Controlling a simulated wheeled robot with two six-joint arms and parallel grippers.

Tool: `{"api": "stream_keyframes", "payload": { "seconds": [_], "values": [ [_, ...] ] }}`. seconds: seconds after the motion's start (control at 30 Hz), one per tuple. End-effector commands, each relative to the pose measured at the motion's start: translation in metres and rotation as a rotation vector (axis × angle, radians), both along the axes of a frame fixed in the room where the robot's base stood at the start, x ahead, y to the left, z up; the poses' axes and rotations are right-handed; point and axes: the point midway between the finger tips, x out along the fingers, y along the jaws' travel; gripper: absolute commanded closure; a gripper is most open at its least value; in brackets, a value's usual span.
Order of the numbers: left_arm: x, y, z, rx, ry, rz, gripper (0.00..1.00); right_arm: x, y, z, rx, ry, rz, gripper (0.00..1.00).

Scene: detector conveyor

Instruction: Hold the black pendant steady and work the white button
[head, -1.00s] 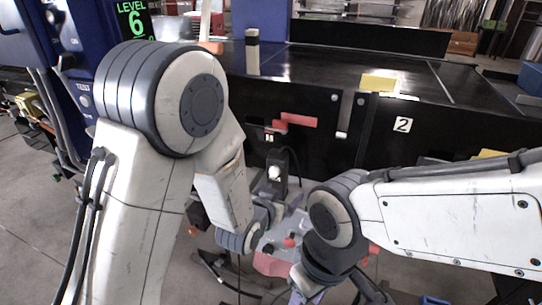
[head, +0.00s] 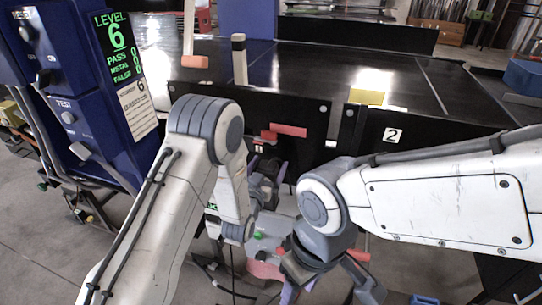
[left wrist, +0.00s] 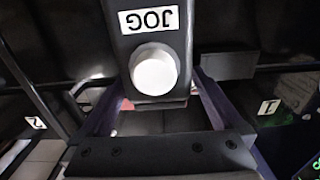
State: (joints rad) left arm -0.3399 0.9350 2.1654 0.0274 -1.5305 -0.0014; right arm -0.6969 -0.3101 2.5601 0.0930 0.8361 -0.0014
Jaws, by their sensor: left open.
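The black pendant (left wrist: 172,18) is close up in the left wrist view, with an upside-down JOG label and the round white button (left wrist: 154,70) facing the camera. My left gripper (left wrist: 158,105) is open, its two purple fingers apart on either side of the pendant's lower part. I cannot tell whether they touch it. In the head view my left gripper (head: 264,187) is at the front of the conveyor and largely hides the pendant; the white button cannot be made out there. My right gripper (head: 318,284) is low in the middle, partly hidden by its own wrist.
The black conveyor (head: 300,75) runs behind, with a red piece (head: 288,130) on its front and a number 2 plate (head: 393,135). A blue control cabinet (head: 75,80) with a green display stands at left. A grey panel with coloured buttons (head: 262,243) lies below my left gripper.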

Motion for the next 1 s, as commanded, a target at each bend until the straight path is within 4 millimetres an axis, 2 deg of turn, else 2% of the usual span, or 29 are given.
{"api": "stream_keyframes", "payload": {
  "seconds": [0.03,0.2,0.57,0.6,0.67,0.8,0.83,1.0],
  "values": [
    [0.007,-0.003,0.003,0.000,0.000,-0.001,0.00,0.000,0.000,0.007,0.000,0.000,0.001,0.50],
    [0.021,-0.008,0.001,0.000,0.001,-0.002,0.00,0.000,0.000,0.012,0.000,0.000,0.002,0.50],
    [0.025,-0.009,-0.001,0.000,0.001,-0.002,0.00,0.000,0.000,0.012,0.000,0.000,0.002,0.50],
    [0.025,-0.009,0.000,0.000,0.001,-0.002,0.15,0.000,0.000,0.012,0.000,0.000,0.002,0.50],
    [0.025,-0.009,0.000,0.000,0.001,-0.002,0.38,0.000,0.000,0.012,0.000,0.000,0.002,0.50],
    [0.025,-0.009,0.000,0.000,0.001,-0.002,0.92,0.000,0.000,0.012,0.000,0.000,0.002,0.50],
    [0.025,-0.009,0.000,0.000,0.001,-0.002,1.00,0.000,0.000,0.012,0.000,0.000,0.002,0.50],
    [0.024,-0.009,0.000,0.000,0.001,-0.002,1.00,0.000,0.000,0.012,0.000,0.000,0.002,0.50]
  ]
}}
